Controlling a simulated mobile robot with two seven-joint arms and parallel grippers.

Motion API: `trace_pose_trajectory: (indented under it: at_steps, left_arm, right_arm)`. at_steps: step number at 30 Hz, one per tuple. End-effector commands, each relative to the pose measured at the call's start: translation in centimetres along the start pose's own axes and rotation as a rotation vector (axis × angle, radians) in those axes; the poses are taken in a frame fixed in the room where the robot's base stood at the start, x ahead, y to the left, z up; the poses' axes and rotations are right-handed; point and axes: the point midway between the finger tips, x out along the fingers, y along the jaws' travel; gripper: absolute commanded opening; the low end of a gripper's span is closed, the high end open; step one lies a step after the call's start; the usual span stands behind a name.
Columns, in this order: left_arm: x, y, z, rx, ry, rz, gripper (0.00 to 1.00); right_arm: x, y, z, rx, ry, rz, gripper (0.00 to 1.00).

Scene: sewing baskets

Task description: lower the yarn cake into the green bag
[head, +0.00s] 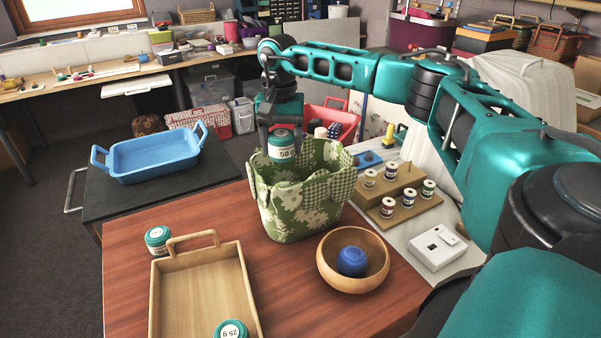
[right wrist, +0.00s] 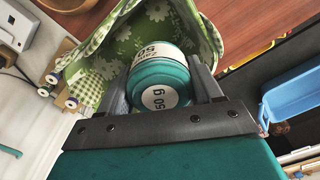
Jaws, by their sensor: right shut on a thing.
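The teal yarn cake (head: 283,150) has a white band and a "50 g" label. My right gripper (head: 282,132) points down and is shut on it; the right wrist view shows the yarn cake (right wrist: 160,82) between the two fingers. The green bag (head: 295,212), with white flowers and a checked lining, stands open and upright on the red-brown table. The yarn cake is over the bag's opening, towards its back; I cannot tell whether its bottom is below the rim. The bag (right wrist: 108,62) also surrounds it in the right wrist view. My left gripper is not in view.
A wooden bowl (head: 327,276) with a blue ball (head: 352,261) stands right of the bag. A wooden tray (head: 160,300) is front left, with a teal cake (head: 158,239) beside it and another (head: 231,330) at its near end. Spool racks (head: 408,213) stand at right.

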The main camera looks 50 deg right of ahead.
Motion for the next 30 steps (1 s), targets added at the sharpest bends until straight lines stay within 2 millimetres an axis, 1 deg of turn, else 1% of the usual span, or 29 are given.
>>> trace_pose_trajectory:
  at_steps: [1,30]
  left_arm:
    - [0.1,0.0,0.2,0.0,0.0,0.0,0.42]
    - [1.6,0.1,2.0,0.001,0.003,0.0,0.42]
  right_arm:
    - [0.4,0.0,0.0,0.0,0.0,0.0,0.34]
    - [5.3,0.0,0.0,-0.001,-0.001,0.0,0.34]
